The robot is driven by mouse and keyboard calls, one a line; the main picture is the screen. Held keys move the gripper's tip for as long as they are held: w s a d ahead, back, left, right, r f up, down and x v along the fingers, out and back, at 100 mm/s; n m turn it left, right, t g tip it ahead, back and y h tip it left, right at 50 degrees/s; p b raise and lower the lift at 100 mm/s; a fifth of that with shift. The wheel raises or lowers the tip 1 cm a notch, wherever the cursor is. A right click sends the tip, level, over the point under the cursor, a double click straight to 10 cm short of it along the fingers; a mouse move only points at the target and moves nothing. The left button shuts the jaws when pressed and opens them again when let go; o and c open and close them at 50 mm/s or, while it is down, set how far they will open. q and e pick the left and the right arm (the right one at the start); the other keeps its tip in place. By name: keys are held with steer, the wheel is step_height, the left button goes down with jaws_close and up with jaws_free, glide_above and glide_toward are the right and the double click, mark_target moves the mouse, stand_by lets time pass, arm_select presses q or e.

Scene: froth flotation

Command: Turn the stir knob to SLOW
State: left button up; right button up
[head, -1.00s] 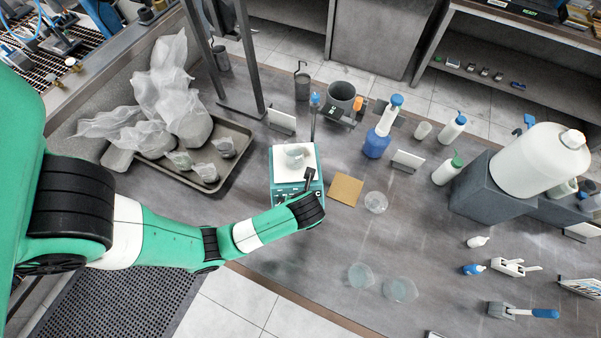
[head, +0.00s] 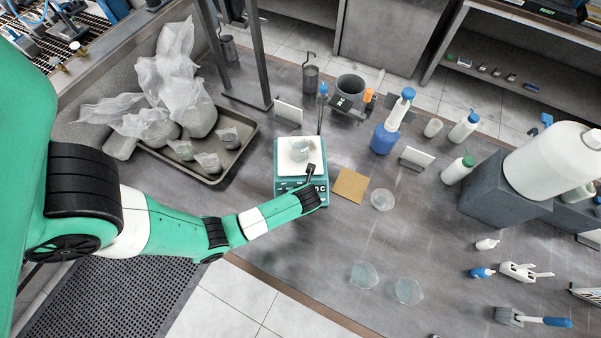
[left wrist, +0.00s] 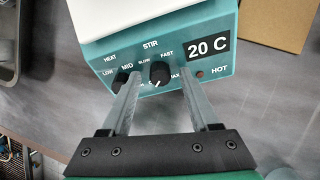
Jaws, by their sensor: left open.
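A pale mark shows low on the knob. My left gripper (left wrist: 158,79) is open, with one finger on each side of the stir knob; I cannot tell if they touch it. The left finger partly covers the heat knob (left wrist: 120,80). My right gripper is out of view.
The display reads 20 C, beside a HOT lamp (left wrist: 200,73). A brown square pad (head: 350,185) and a clear dish (head: 382,199) lie right of the stirrer. A tray (head: 214,177) with bags is at left. A thin rod stands behind the stirrer.

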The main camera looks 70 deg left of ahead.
arm_select(q)
jaws_close()
steer(key=shift+r, duration=0.15)
